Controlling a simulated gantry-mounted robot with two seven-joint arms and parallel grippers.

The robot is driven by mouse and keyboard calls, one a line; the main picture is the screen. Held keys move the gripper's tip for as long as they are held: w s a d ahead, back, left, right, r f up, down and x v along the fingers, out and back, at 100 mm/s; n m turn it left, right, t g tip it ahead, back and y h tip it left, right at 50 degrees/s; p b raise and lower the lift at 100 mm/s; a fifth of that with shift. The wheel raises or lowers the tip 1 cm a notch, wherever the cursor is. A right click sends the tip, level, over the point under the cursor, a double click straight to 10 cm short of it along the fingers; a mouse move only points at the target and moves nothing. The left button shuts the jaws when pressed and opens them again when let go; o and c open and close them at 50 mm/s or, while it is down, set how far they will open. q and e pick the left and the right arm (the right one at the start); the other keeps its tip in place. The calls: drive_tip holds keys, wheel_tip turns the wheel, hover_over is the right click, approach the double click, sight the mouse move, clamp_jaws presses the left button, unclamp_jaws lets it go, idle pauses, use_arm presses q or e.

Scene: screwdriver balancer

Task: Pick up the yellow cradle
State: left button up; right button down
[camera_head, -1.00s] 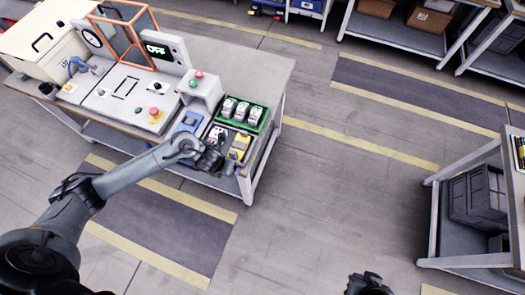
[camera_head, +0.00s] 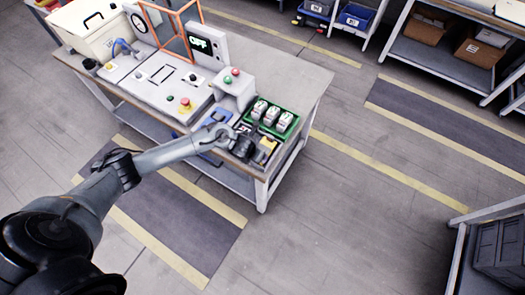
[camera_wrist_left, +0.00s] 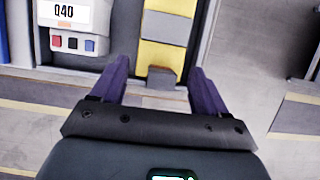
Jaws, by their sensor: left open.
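The yellow cradle (camera_head: 265,152) lies near the right front corner of the workbench, partly hidden by my left gripper in the head view. In the left wrist view the yellow cradle (camera_wrist_left: 163,55) is a long yellow piece with grey sections, its near end between the fingertip lines. My left gripper (camera_head: 250,150) is over the bench's front edge beside the cradle. In the wrist view its two dark purple fingers (camera_wrist_left: 160,75) are spread apart with nothing gripped. Whether they are level with the cradle I cannot tell. My right gripper is out of view.
A green tray (camera_head: 292,127) with three white devices stands behind. A control box (camera_head: 233,88) with red and green buttons stands further left.

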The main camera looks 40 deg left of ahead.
sight(263, 148)
use_arm(q)
drive_tip(key=shift+x, duration=1.85)
drive_tip(key=shift+w+d+r, duration=0.1)
drive_tip(key=c, duration=0.8)
drive_tip(key=shift+r, duration=0.1)
